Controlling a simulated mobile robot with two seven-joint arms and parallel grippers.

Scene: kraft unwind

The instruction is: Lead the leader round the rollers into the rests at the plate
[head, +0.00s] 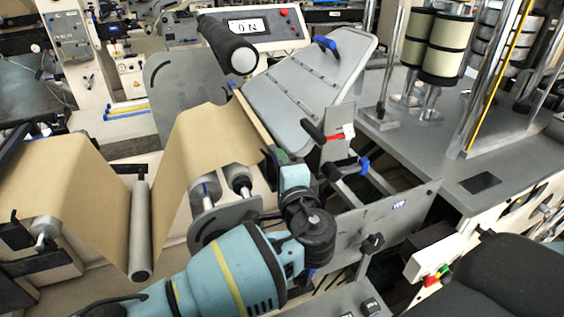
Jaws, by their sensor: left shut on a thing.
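The brown kraft web (215,135) comes in from the left, dips under a grey roller (141,225), rises to a crest and slopes down to the right. Its leading edge ends at a thin wooden-looking leader bar (253,120). My left gripper (281,158) is at the near end of this bar, shut on it; its fingertips are small and partly hidden. The tilted grey plate (300,92) lies just right of the bar. Blue hook-like parts, perhaps the rests, show at its far corner (326,43) and near side (363,165). My right gripper is out of view.
A black roller (229,46) juts out above the web. Two short grey rollers (206,190) sit below it. A grey side panel (375,225) lies right of my left wrist.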

